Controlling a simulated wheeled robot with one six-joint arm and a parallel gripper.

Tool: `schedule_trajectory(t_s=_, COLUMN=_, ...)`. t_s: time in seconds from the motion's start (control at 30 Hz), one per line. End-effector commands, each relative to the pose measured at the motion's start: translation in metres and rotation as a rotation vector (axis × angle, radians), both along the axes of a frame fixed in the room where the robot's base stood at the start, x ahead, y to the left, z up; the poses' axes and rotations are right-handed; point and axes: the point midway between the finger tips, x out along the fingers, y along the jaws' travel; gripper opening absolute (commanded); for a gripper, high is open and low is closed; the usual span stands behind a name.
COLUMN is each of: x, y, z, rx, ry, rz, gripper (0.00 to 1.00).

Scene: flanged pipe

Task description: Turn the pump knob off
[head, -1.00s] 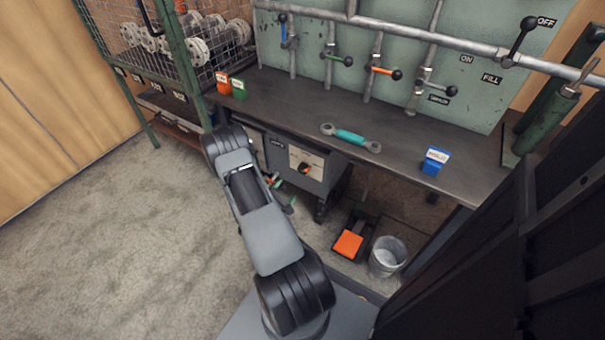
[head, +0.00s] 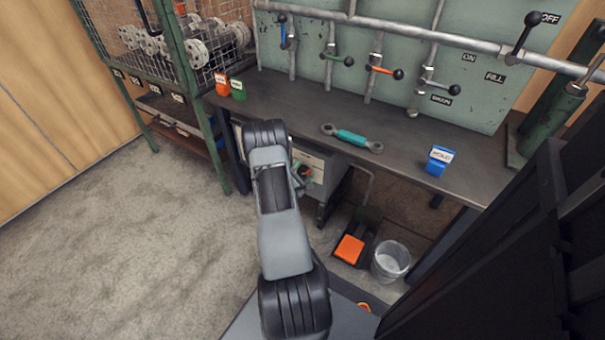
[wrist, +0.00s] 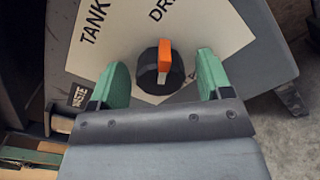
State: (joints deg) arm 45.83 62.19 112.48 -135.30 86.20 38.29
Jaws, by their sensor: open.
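The pump knob (wrist: 161,66) is a round black knob with an orange and white pointer bar, on a pale dial plate (wrist: 120,45) lettered "TANK" and "DR…", the rest cut off. My gripper (wrist: 166,78) is open, with one green finger on each side of the knob and a visible gap to both. I cannot tell its depth from the panel. In the head view my gripper (head: 302,173) shows its green fingers at the front of the grey pump box (head: 322,190) under the bench. My arm hides much of the box there, and the knob is not clear.
The bench (head: 400,140) overhangs the box and carries a teal-handled tool (head: 352,138) and a blue "HOLD" block (head: 439,160). An orange pedal (head: 349,249) and a bucket (head: 390,261) stand on the floor to the right. The floor at left is clear.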

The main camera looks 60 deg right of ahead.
Motion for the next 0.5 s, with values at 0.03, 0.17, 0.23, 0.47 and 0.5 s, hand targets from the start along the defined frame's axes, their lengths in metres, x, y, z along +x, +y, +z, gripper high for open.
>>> schedule_trajectory(t_s=0.03, x=0.0, y=-0.0001, z=0.0001, rx=0.0, ry=0.0, rz=0.0, gripper=0.72)
schedule_trajectory(t_s=0.17, x=0.0, y=0.0001, z=0.0001, rx=0.0, ry=0.0, rz=0.0, gripper=0.7)
schedule_trajectory(t_s=0.23, x=0.0, y=0.0001, z=0.0001, rx=0.0, ry=0.0, rz=0.0, gripper=0.64)
schedule_trajectory(t_s=0.47, x=0.0, y=0.0003, z=0.0, rx=0.0, ry=0.0, rz=0.0, gripper=0.41)
schedule_trajectory(t_s=0.5, x=-0.0001, y=0.0003, z=-0.0001, rx=0.0, ry=0.0, rz=0.0, gripper=0.38)
